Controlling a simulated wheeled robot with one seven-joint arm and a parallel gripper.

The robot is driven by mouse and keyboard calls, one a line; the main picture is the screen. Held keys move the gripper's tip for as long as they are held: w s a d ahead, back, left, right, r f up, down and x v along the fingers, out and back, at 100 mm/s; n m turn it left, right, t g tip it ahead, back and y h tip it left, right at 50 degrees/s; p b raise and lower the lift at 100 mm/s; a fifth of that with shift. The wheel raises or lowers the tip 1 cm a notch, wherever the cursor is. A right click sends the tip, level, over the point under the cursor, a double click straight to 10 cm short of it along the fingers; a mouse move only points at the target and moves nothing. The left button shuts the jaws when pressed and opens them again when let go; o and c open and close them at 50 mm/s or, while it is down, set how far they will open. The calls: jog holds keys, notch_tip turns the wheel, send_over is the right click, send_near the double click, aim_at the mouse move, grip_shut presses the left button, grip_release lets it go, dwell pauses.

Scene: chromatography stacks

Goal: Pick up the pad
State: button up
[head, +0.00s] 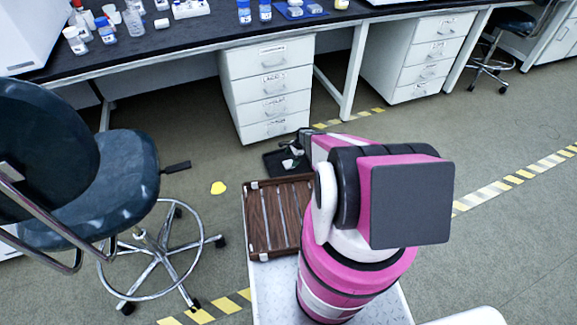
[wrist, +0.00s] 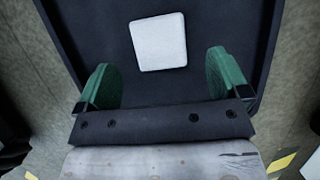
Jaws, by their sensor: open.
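In the wrist view a white, roughly square pad (wrist: 158,40) lies flat on a dark tray (wrist: 95,30). My gripper (wrist: 163,76) is open, with one green finger on each side, and nothing is held between them. The pad lies ahead of the fingers, roughly centred between them and apart from both. My arm hides part of that area, and the fingers cannot be made out clearly there.
A white drawer cabinet (head: 268,90) stands just behind the tray, under the black-topped bench (head: 210,35) with bottles. A brown slatted tray (head: 272,220) is in front of it, beside my arm. A blue swivel chair (head: 100,185) stands at left. Open floor lies at right.

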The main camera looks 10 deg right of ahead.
aim_at(289, 163)
jog(key=x, duration=0.4)
jog(key=shift+f, duration=0.15)
jog(key=c, duration=1)
